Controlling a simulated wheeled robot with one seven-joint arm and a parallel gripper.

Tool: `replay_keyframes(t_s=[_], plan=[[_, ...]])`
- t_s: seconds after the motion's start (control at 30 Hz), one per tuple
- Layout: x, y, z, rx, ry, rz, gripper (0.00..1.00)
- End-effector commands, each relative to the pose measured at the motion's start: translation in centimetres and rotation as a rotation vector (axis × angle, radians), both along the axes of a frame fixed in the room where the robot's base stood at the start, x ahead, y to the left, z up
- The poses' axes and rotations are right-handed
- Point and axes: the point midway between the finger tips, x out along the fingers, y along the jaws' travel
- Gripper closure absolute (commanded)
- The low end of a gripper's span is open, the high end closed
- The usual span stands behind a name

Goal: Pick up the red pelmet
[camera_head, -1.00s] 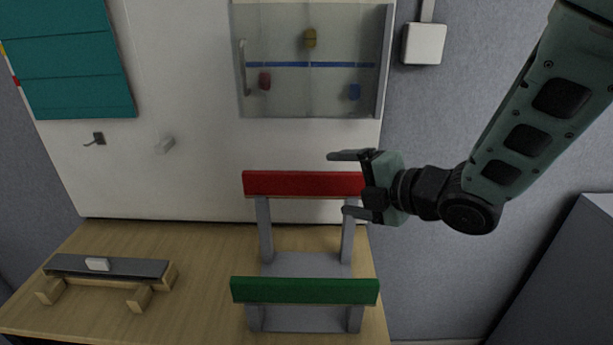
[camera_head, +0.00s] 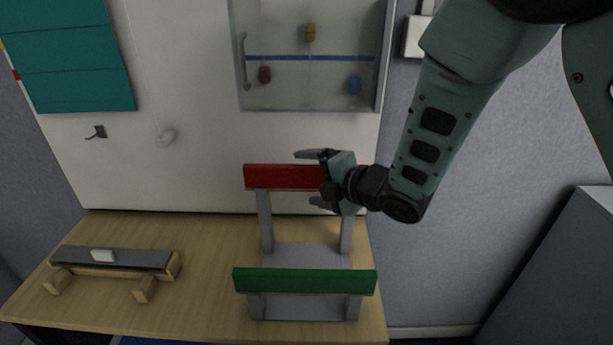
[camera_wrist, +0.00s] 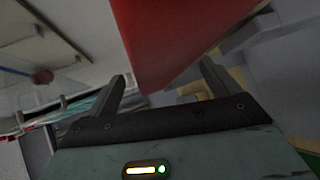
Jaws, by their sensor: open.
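The red pelmet (camera_head: 283,177) is a long red bar lying level across two grey uprights on the table, in front of the white wall panel. My gripper (camera_head: 308,179) is at its right part and hides its right end. The gripper is open, with one finger above and one below the bar in the head view. In the wrist view the red pelmet (camera_wrist: 170,35) fills the upper middle and reaches down between the two fingers of my gripper (camera_wrist: 160,85). Whether a finger touches it cannot be told.
A green bar (camera_head: 305,282) on a lower grey stand is in front. A dark grey bar with a white block (camera_head: 103,255) rests on wooden supports at the left of the table (camera_head: 205,290). A glass-fronted cabinet (camera_head: 308,85) hangs behind and above.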

Motion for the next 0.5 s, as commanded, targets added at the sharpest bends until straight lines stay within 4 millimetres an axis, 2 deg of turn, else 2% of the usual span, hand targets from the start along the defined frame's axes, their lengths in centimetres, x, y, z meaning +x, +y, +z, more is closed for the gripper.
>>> replay_keyframes(t_s=[0.07,0.1,0.2,0.27,0.5], plan=[[-0.01,0.00,0.00,0.000,0.000,0.000,0.12],[-0.02,-0.01,0.01,0.000,0.000,0.000,0.18],[-0.01,-0.01,0.02,0.000,0.000,0.000,0.45],[-0.02,-0.02,0.02,0.000,0.000,0.000,0.59],[-0.01,-0.01,0.07,0.001,-0.001,0.000,0.60]])
